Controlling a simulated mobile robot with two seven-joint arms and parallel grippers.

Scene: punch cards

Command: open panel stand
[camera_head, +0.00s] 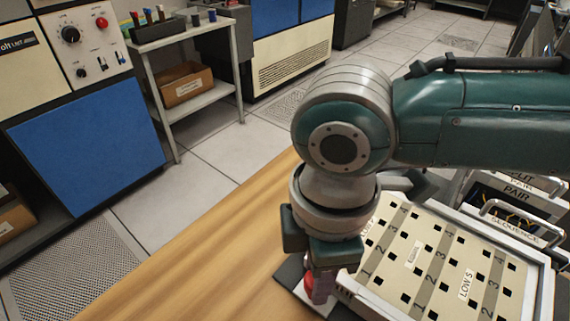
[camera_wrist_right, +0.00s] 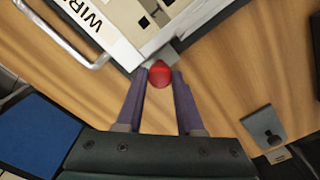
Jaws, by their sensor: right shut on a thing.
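The panel stand (camera_head: 545,291) is at the lower right of the head view. It holds a cream panel with black square holes (camera_head: 420,255) and number labels. A red knob (camera_head: 308,283) sits by the stand's left front corner. My right gripper (camera_head: 318,287) points down at that corner, and its fingers are shut on the red knob. In the right wrist view the red knob (camera_wrist_right: 160,74) is between the two purple-grey fingertips, beside the stand's corner. The knob's lever is mostly hidden. My left gripper is not in view.
A wooden table (camera_head: 215,270) carries the stand; its left part is clear. Panels with metal handles (camera_head: 520,215) stand behind it at right. A grey plate (camera_wrist_right: 264,128) lies on the table in the wrist view. Blue cabinets (camera_head: 90,140) and a shelf cart stand beyond.

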